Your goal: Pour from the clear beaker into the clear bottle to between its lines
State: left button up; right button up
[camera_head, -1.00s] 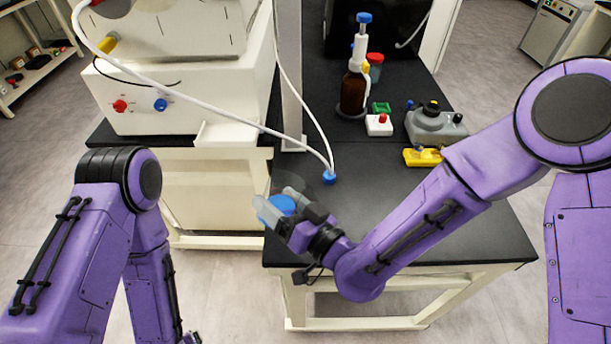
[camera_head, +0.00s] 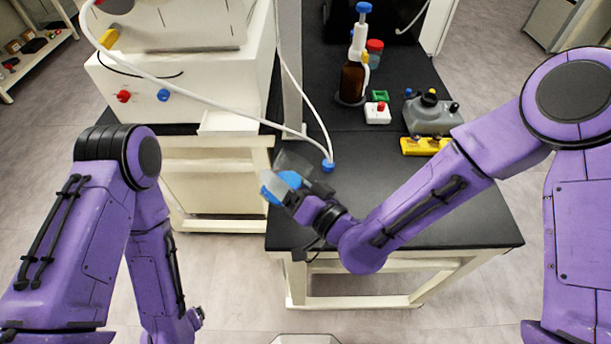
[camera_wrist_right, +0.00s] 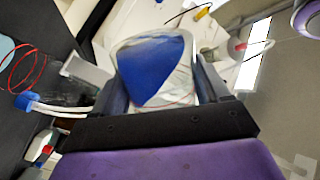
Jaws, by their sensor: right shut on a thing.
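My right gripper (camera_head: 291,192) is shut on the clear beaker (camera_wrist_right: 180,45), which holds blue liquid and is tilted. In the head view the beaker (camera_head: 272,188) is above the left edge of the black bench. In the right wrist view the blue liquid lies slanted between the two dark fingers (camera_wrist_right: 165,90). A blue cap (camera_head: 328,166) with white tubes stands just beyond the gripper. The wrist view shows this cap (camera_wrist_right: 27,101) beside clear glass (camera_wrist_right: 70,98), perhaps the clear bottle; its lines cannot be made out.
The black bench (camera_head: 420,215) is bare in front. Farther back stand a brown dispenser bottle (camera_head: 352,82), a small white box with a red knob (camera_head: 377,113), a grey device (camera_head: 432,116) and a yellow rack (camera_head: 424,146). A white machine (camera_head: 185,90) stands at left.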

jog(key=shift+w+d+m, duration=0.1)
jog(key=shift+w+m, duration=0.05)
jog(key=shift+m, duration=0.15)
dwell(0.4)
dwell(0.5)
jog(key=shift+f+m, duration=0.1)
jog(key=shift+m, duration=0.2)
dwell(0.5)
jog(key=shift+f, duration=0.1)
jog(key=shift+m, duration=0.3)
